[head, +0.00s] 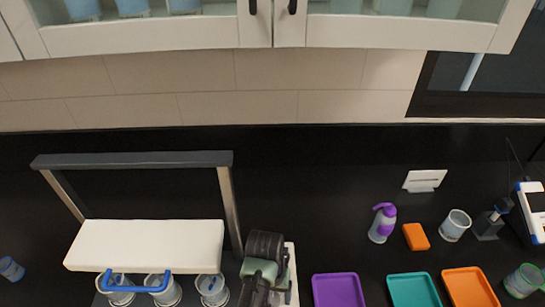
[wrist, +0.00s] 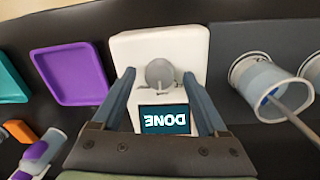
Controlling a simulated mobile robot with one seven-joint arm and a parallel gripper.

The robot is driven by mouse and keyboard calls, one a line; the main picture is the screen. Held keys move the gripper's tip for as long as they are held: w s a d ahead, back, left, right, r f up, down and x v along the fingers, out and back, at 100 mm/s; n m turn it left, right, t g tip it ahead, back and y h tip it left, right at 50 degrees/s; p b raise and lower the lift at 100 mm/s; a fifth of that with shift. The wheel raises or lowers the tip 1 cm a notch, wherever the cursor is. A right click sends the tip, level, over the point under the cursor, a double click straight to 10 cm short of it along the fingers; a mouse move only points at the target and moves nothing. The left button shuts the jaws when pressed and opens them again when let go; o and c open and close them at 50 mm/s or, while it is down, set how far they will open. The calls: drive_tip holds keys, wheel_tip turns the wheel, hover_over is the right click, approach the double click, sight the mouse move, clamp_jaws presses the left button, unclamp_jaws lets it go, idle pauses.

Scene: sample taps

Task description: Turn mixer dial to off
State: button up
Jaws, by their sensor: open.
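The mixer is a white box (wrist: 140,45) in the wrist view, with a round grey dial (wrist: 159,72) on its face. A dark screen (wrist: 164,119) on it reads "DONE", upside down in this view. My gripper (wrist: 159,84) is open, with one finger on each side of the dial and a visible gap to both. I cannot tell how deep the fingertips reach or which setting the dial points to. In the head view my gripper and wrist (head: 262,272) cover most of the mixer, and only a white edge (head: 292,272) shows.
A white head with a blue handle (head: 135,285) hangs in a grey frame (head: 130,160) over several cups. Purple (head: 338,290), teal (head: 413,290) and orange (head: 470,287) trays lie to the right. A purple-topped bottle (head: 382,223), orange block (head: 416,237) and cup (head: 455,225) stand behind them.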

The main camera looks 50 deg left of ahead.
drive_tip(key=shift+f, duration=0.2)
clamp_jaws()
idle(0.3)
drive_tip(key=shift+r+n, duration=0.1)
drive_tip(key=shift+n, duration=0.3)
drive_tip(key=n+p, duration=0.2)
drive_tip(key=n, duration=0.1)
drive_tip(key=shift+r+n, duration=0.1)
drive_tip(key=shift+n, duration=0.2)
drive_tip(key=n+p, duration=0.2)
drive_tip(key=n, duration=0.3)
drive_tip(key=shift+n, duration=0.3)
